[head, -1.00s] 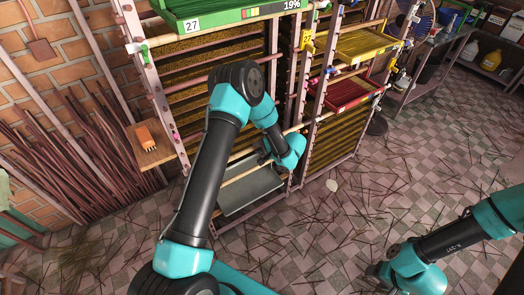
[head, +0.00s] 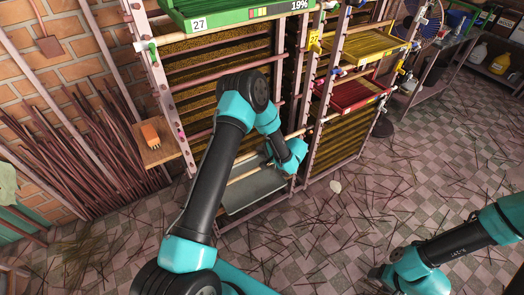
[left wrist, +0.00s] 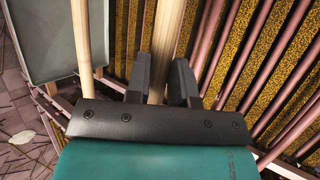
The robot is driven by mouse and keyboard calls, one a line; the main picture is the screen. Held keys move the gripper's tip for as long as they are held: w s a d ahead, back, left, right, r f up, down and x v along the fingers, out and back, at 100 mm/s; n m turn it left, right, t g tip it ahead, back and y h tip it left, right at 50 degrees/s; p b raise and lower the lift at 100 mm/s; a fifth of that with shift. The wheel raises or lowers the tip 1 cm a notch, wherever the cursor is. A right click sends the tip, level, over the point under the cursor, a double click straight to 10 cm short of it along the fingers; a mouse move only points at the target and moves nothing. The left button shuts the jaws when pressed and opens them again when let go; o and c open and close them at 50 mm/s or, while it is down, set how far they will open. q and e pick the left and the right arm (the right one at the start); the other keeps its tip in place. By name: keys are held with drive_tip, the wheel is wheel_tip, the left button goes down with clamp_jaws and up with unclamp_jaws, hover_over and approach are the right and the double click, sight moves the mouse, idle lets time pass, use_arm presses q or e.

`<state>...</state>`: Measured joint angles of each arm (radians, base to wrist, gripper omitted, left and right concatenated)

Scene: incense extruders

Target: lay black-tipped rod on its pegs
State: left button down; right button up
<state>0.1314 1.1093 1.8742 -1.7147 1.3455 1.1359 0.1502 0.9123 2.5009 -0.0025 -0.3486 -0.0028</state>
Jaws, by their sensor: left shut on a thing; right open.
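My left gripper (head: 268,158) is at the front of the tall rack, above a grey tray. In the left wrist view its two dark fingers (left wrist: 162,82) are shut on a pale wooden rod (left wrist: 165,38), which runs up between them. A second pale rod (left wrist: 82,45) lies to the left of the fingers there. A pale rod (head: 243,175) also shows left of the gripper in the head view. I cannot make out a black tip on any rod, nor which pegs (head: 181,137) are its own. My right gripper (head: 376,273) is open, low over the floor and away from the rack.
The grey tray (head: 232,206) sits low in the rack. An orange brush (head: 150,134) rests on a small wooden shelf. The stick-strewn floor is open at right.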

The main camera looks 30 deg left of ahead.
use_arm(q)
drive_tip(key=c, duration=0.6)
unclamp_jaws()
drive_tip(key=shift+d, duration=0.15)
drive_tip(key=shift+s+d, duration=0.85)
drive_tip(key=shift+d, duration=0.55)
drive_tip(key=shift+s+d, duration=0.8)
drive_tip(key=shift+d, duration=0.6)
drive_tip(key=shift+s+d, duration=0.85)
drive_tip(key=shift+d, duration=0.55)
drive_tip(key=s+d+f+n+h, duration=0.1)
drive_tip(key=s+h, duration=0.4)
drive_tip(key=s, duration=0.2)
drive_tip(key=s+d+f+n+h, duration=0.1)
drive_tip(key=s+d+n+h, duration=0.1)
drive_tip(key=s+h, duration=0.3)
drive_tip(key=s+d+f+n+h, duration=0.1)
drive_tip(key=s+h, duration=0.4)
drive_tip(key=s, duration=0.5)
drive_tip(key=shift+s+d+f+n+h, duration=0.1)
drive_tip(key=shift+s+d+n+h, duration=0.2)
drive_tip(key=shift+d+n, duration=0.4)
